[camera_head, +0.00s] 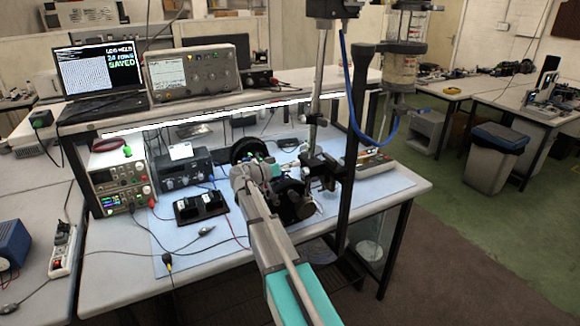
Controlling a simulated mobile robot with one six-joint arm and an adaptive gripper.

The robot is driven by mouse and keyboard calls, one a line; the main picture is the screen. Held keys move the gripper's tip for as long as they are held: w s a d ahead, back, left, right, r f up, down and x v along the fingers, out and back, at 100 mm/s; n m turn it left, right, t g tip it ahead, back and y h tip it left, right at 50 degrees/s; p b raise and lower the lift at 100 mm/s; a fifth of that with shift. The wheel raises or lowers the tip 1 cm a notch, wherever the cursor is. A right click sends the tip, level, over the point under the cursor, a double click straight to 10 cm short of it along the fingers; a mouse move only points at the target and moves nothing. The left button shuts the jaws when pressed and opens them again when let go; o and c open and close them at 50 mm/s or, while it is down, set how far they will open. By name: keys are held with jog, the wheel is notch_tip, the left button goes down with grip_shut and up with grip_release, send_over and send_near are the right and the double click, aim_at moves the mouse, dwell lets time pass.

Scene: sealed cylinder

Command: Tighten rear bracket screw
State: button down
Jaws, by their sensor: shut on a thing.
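My arm reaches from the bottom of the picture to the middle of the bench. My gripper (303,186) is dark and small here, beside the bracket clamps (323,168) on the vertical metal post (320,95). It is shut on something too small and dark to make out. The rear bracket screw cannot be told apart from the dark parts around the gripper. I cannot tell whether the gripper touches the bracket. A clear cylinder (403,70) with metal end caps stands at the upper right beside a black post (357,130).
The bench (110,290) has a blue mat (185,262). A power supply (122,180), a dark instrument (187,170) and a black tray (201,207) stand left of my arm. A blue hose (352,100) hangs between the posts. Loose cables cross the front left.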

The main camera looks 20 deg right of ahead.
jog(key=shift+c, duration=2.2)
grip_release()
jog(key=shift+a, duration=0.1)
jog(key=a, duration=1.2)
jog(key=shift+s, duration=0.2)
